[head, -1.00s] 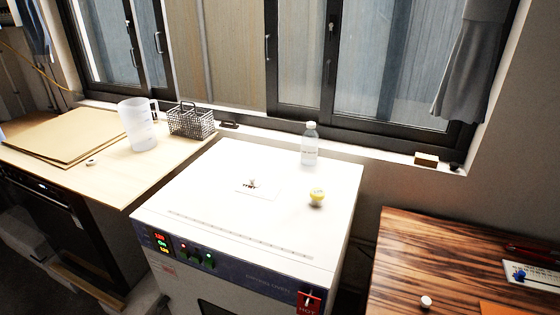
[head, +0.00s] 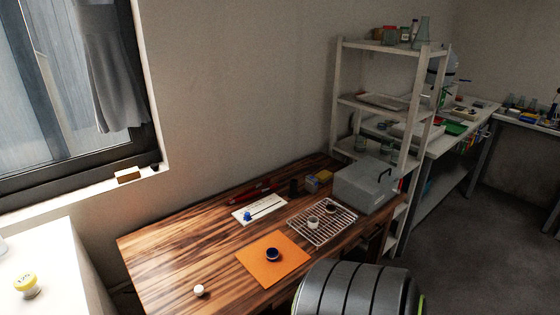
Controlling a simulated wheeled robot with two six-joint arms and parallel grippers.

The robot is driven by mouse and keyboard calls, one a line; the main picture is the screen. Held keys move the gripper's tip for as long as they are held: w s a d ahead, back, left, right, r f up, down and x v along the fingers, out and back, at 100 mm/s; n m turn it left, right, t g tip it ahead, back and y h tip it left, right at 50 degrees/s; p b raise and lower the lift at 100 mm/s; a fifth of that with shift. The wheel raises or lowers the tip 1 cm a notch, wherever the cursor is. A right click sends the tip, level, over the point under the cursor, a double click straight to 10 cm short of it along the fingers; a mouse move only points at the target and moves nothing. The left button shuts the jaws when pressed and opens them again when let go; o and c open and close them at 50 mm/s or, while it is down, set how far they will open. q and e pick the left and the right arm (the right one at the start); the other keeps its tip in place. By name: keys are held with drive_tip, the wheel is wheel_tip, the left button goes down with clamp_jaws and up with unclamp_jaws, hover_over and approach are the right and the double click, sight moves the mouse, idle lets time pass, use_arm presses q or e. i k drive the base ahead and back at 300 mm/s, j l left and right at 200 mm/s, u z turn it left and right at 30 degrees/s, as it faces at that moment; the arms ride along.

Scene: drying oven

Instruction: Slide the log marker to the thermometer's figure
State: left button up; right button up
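A white log strip (head: 270,207) with a dark line along it lies near the back of the wooden desk. A blue knob, seemingly the log marker (head: 248,216), sits near its left end. Any figures on the strip are too small to read. A small round yellow-topped item (head: 27,284) with dark figures, not clearly legible, stands on the white oven top (head: 55,260) at the far left. I cannot tell whether it is the thermometer; no other clear thermometer shows. Neither of my grippers is in view.
The wooden desk (head: 180,255) also holds an orange mat (head: 292,262) with a dark-blue round item, a wire rack (head: 335,233) with small pots, a grey metal box (head: 362,185) and a white cap (head: 199,290). A shelf unit (head: 385,100) stands behind. Open floor lies right.

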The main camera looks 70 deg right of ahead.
sight(247, 218)
drive_tip(key=z, duration=2)
